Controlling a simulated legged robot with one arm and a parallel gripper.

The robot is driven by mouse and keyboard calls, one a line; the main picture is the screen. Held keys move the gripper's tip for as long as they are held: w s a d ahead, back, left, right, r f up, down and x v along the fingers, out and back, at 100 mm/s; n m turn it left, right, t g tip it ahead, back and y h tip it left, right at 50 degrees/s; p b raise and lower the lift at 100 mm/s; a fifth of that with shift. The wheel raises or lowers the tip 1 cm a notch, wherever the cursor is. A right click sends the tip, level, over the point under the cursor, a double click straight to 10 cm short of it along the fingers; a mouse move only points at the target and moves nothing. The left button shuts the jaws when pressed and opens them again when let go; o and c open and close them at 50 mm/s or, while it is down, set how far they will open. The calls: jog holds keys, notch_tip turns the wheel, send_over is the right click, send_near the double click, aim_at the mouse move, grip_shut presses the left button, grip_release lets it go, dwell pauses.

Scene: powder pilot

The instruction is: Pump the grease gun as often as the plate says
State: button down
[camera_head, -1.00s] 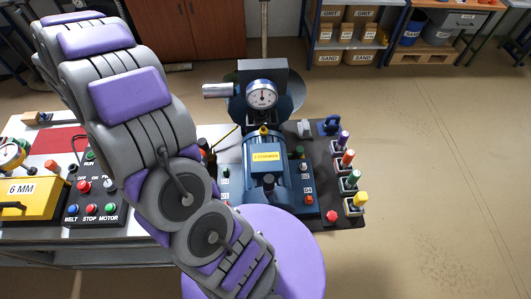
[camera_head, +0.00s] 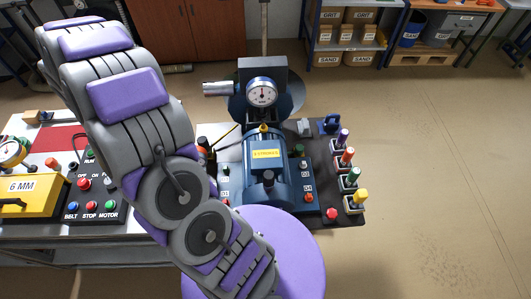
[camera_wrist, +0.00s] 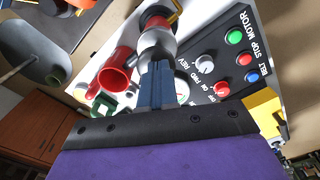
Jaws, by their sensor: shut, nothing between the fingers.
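The blue motor (camera_head: 262,185) stands on a dark base in the head view. It bears a yellow plate (camera_head: 266,154) that seems to read "2 STROKES"; the digit is small. In the wrist view my gripper (camera_wrist: 157,70) is shut and empty. Its blue fingertips are at or close to a silver and red knobbed part (camera_wrist: 157,42); contact is unclear. A red open cup (camera_wrist: 117,72) is just left. My arm hides the gripper in the head view.
A control panel (camera_head: 92,192) with BELT, STOP and MOTOR buttons is left of my arm, beside a yellow "6 MM" box (camera_head: 27,198). A gauge (camera_head: 262,92) stands behind the motor. Coloured plungers (camera_head: 347,157) line the right edge. Floor (camera_head: 440,180) at right is clear.

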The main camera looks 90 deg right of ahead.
jog(key=shift+f, duration=0.35)
jog(key=shift+d+f, duration=0.45)
jog(key=shift+f, duration=0.35)
jog(key=shift+a+r, duration=0.1)
jog(key=shift+r+p, duration=0.35)
jog(key=shift+r, duration=1.8)
jog(key=shift+f, duration=0.15)
